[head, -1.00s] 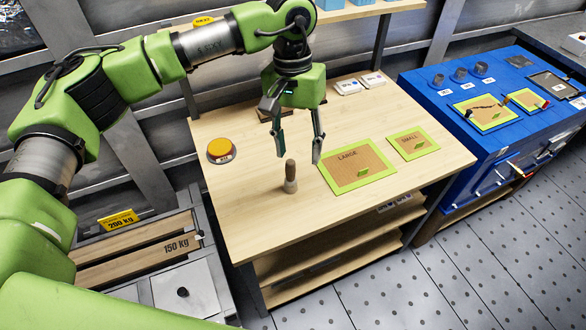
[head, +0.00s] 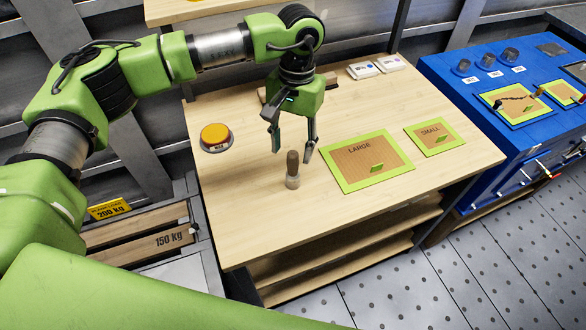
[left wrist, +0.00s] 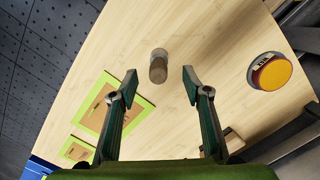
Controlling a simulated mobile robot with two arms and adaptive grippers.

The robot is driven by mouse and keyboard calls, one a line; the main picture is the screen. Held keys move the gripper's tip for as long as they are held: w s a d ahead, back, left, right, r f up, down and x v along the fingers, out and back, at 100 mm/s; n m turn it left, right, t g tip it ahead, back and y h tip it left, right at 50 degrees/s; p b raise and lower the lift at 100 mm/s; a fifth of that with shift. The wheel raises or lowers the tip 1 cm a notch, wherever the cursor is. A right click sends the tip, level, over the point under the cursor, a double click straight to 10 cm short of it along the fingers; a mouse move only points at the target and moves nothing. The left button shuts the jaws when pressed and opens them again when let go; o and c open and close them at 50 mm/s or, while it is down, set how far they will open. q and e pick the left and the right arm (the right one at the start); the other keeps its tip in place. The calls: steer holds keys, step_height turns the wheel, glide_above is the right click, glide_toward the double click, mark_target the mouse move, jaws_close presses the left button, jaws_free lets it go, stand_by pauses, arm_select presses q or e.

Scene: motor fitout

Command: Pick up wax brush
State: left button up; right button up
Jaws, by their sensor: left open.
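The wax brush (head: 292,168) stands upright on the wooden table, with a brown upper part and a paler grey base. My left gripper (head: 291,156) is open and empty, with its fingers pointing down, above and just behind the brush. In the left wrist view the brush (left wrist: 158,66) shows beyond the fingertips, centred between the two fingers of the gripper (left wrist: 160,82). The fingers do not touch it as far as I can see. My right gripper is not in view.
An orange button (head: 215,137) sits at the table's left. Green-framed mats marked LARGE (head: 345,178) and SMALL (head: 414,134) lie to the right. A wooden block (head: 328,79) and small white boxes (head: 363,70) are at the back. A blue workbench (head: 440,85) stands at right.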

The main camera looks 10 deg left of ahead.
mark_target(292, 174)
arm_select(q)
step_height(292, 174, down, 3)
steer(key=shift+f, duration=0.1)
steer(key=f+p, duration=0.1)
steer(key=f, duration=0.2)
steer(key=f+p, duration=0.1)
steer(key=shift+s+f+p, duration=0.35)
steer(key=shift+s, duration=0.05)
steer(key=shift+f, duration=0.3)
steer(key=c, duration=1.2)
